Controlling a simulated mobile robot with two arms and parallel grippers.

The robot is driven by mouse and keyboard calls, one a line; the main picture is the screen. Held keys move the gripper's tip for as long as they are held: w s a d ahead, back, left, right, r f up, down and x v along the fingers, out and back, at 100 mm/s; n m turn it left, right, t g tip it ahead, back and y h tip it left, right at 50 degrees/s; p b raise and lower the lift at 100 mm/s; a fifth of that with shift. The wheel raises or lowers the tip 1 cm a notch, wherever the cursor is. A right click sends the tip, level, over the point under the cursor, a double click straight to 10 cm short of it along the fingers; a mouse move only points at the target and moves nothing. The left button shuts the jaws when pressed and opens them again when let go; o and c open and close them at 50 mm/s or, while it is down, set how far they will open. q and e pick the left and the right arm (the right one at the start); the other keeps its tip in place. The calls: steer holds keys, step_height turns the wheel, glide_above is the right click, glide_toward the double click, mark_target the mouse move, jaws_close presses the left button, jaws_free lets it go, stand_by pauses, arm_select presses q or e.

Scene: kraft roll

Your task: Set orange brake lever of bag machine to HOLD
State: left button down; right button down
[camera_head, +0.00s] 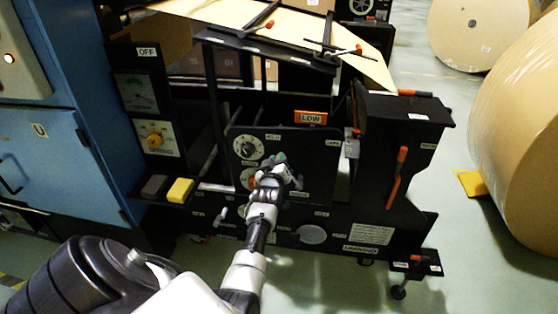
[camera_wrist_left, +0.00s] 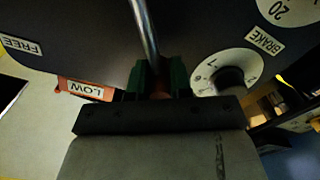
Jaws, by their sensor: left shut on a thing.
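My left gripper (camera_head: 276,172) is in front of the black control panel (camera_head: 300,147) of the bag machine. In the left wrist view, the green fingertips (camera_wrist_left: 160,82) are shut around the end of the brake lever. Its metal rod (camera_wrist_left: 145,30) runs up out of the fingers, and a little orange shows between them. The rest of the grip is hidden by the fingers. A FREE label (camera_wrist_left: 22,45) is at the left of the wrist view and a BRAKE label (camera_wrist_left: 265,40) at the right. I cannot read a HOLD label. My right gripper is not in view.
A dial (camera_wrist_left: 226,78) is close beside the fingers. An orange LOW sign (camera_head: 311,118) is on the machine. Another orange handle (camera_head: 397,175) is to the right.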

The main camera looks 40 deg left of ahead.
arm_select(q)
steer(key=shift+f, duration=0.1)
steer(key=c, duration=1)
jaws_free()
steer(key=shift+a, duration=0.15)
steer(key=shift+c, duration=0.2)
steer(key=shift+s+d, duration=0.2)
steer(key=shift+s, duration=0.05)
steer(key=p+v, duration=0.2)
steer(key=v, duration=0.8)
steer(key=shift+s, duration=0.15)
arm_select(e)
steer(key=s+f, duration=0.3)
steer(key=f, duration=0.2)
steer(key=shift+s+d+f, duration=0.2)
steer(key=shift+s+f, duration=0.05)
arm_select(q)
steer(key=shift+d+f, duration=0.1)
steer(key=shift+d, duration=0.05)
